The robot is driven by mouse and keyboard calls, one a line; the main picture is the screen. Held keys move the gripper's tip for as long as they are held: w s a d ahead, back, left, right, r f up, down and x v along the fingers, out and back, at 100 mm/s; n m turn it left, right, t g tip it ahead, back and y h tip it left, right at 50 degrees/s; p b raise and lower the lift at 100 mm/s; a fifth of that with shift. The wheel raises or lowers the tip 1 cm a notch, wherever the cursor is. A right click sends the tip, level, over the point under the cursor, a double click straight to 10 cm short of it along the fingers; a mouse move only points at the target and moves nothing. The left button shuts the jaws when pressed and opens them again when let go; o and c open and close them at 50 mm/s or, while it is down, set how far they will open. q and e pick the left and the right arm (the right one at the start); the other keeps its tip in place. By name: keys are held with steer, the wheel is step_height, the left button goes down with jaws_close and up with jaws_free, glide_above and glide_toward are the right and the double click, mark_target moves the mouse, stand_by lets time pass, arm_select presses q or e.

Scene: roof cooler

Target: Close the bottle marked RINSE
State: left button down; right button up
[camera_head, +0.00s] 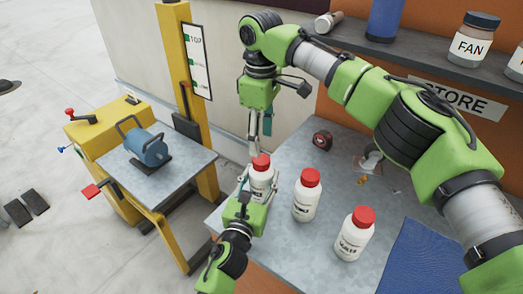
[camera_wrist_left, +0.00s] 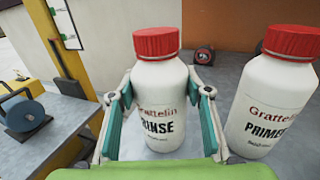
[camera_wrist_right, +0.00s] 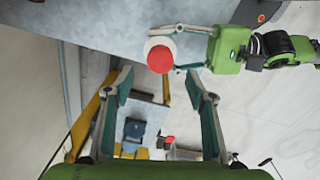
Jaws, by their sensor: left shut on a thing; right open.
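The white bottle marked RINSE (camera_wrist_left: 160,92) has a red cap (camera_wrist_left: 156,42) on top; I cannot tell how tight it is. The bottle stands upright near the table's left edge in the head view (camera_head: 260,182). My left gripper (camera_head: 261,196) is shut on its body from the near side, one finger on each side. My right gripper (camera_head: 260,143) points down just above the red cap, open and empty. In the right wrist view the cap (camera_wrist_right: 160,59) lies beyond the open fingers, near the top middle.
A white red-capped PRIMER bottle (camera_wrist_left: 272,100) stands close on the right. In the head view two similar bottles stand there, the middle one (camera_head: 306,197) and the right one (camera_head: 354,236). A tape measure (camera_head: 322,140) lies behind. A blue mat (camera_head: 425,258) covers the right side.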

step_height(320, 180, up, 5)
steer(key=shift+r, duration=0.15)
arm_select(q)
steer(key=c, duration=1)
jaws_free()
steer(key=v, duration=1.2)
